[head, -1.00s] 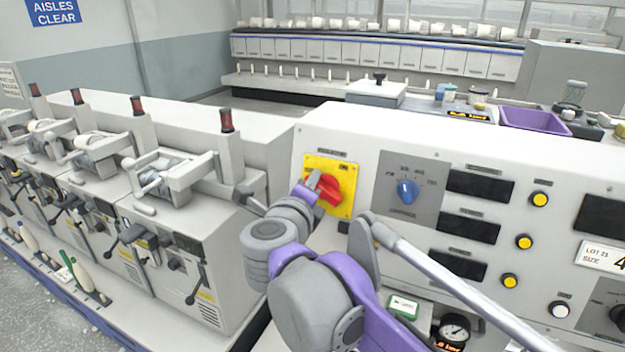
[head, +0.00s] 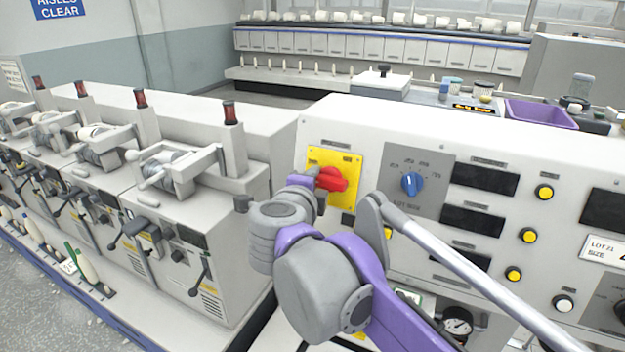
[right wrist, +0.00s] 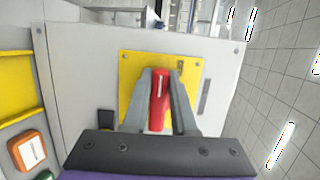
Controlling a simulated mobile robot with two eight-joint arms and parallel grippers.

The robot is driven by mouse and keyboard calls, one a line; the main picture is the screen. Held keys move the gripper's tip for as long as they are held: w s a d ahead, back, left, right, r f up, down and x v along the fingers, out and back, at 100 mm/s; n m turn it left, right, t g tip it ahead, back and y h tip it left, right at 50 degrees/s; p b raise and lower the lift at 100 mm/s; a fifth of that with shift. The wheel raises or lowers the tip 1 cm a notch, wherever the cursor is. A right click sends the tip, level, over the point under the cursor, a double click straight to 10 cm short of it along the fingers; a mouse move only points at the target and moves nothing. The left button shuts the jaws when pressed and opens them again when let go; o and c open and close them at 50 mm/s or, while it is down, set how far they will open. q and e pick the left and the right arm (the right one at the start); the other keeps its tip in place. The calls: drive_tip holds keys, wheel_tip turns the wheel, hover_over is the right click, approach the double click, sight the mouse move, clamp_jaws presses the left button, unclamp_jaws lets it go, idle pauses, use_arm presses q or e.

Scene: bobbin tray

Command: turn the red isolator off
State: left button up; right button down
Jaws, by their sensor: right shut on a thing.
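The red isolator handle (head: 332,179) sits on a yellow plate (head: 348,163) at the left end of the pale control panel. It lies about level across the plate in the head view. My right gripper (head: 314,182) is at the handle, and its arm hides the plate's lower left part. In the right wrist view, the two grey fingers of the right gripper (right wrist: 161,92) are closed on both sides of the red handle (right wrist: 158,108), in front of the yellow plate (right wrist: 190,88). My left gripper is not in view.
A blue selector knob (head: 411,184) is right of the isolator, with dark displays (head: 484,179) and yellow buttons (head: 543,192) further right. Winding machines (head: 180,215) stand to the left. A purple tray (head: 541,114) is behind the panel.

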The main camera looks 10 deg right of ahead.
drive_tip(key=c, duration=0.7)
unclamp_jaws()
drive_tip(key=v, duration=1.1)
drive_tip(key=shift+d, duration=0.1)
drive_tip(key=shift+w, duration=0.1)
